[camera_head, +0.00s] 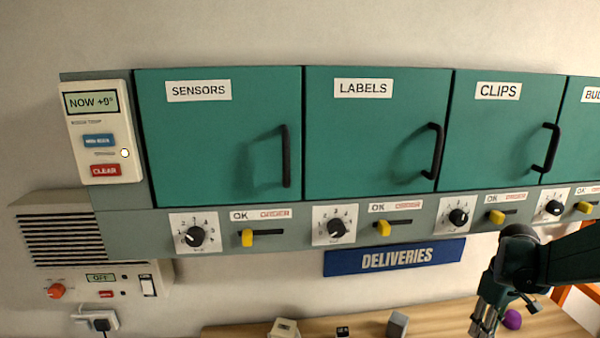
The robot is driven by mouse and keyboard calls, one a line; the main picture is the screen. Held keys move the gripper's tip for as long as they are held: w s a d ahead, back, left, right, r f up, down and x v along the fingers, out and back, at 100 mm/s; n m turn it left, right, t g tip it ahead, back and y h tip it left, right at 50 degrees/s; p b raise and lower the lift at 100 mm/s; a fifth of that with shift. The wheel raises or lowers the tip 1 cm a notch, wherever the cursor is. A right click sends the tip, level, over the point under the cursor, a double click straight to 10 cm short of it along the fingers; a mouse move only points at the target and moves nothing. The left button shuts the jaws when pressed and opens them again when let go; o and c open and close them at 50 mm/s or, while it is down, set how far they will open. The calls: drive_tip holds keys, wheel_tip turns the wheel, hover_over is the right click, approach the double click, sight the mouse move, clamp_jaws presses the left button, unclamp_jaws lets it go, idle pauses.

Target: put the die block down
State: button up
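My gripper (484,322) is at the lower right, pointing down over the wooden surface (445,318). Its fingertips run to the bottom edge of the picture, so I cannot tell whether it is open or shut or holds anything. I cannot make out a die block for sure. On the surface, left of the gripper, are a small black block (342,332), a cream block (284,328) and a grey block (397,325). The bottom edge cuts into this area. A purple round thing (512,319) shows just right of the gripper, partly hidden by it.
Green cabinets marked SENSORS (215,140), LABELS (365,150) and CLIPS (490,140) hang above, with black handles sticking out. Knobs and yellow sliders line the strip below. A blue DELIVERIES sign (394,257) is over the wooden surface. A heater-like unit (70,240) is at left.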

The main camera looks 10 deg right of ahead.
drive_tip(key=s+d+r+m+b, duration=0.1)
drive_tip(key=s+d+r+m, duration=0.25)
drive_tip(key=d, duration=0.55)
drive_tip(key=s+d+r+m+b, duration=0.1)
drive_tip(key=s+d+r+m, duration=0.3)
drive_tip(key=d, duration=0.5)
drive_tip(key=s+d+r+m+b, duration=0.1)
drive_tip(key=s+d+r+m, duration=0.1)
drive_tip(key=s+d, duration=0.5)
drive_tip(key=s+d+r+m+b, duration=0.1)
drive_tip(key=s+d+r+m, duration=0.3)
drive_tip(key=s+d, duration=0.5)
drive_tip(key=s+d+r+m+b, duration=0.1)
drive_tip(key=s+d+r+m, duration=0.4)
drive_tip(key=s, duration=1)
drive_tip(key=d+r, duration=0.2)
drive_tip(key=d, duration=0.2)
drive_tip(key=shift+d+r, duration=0.15)
drive_tip(key=shift+d, duration=0.25)
drive_tip(key=shift+w, duration=0.2)
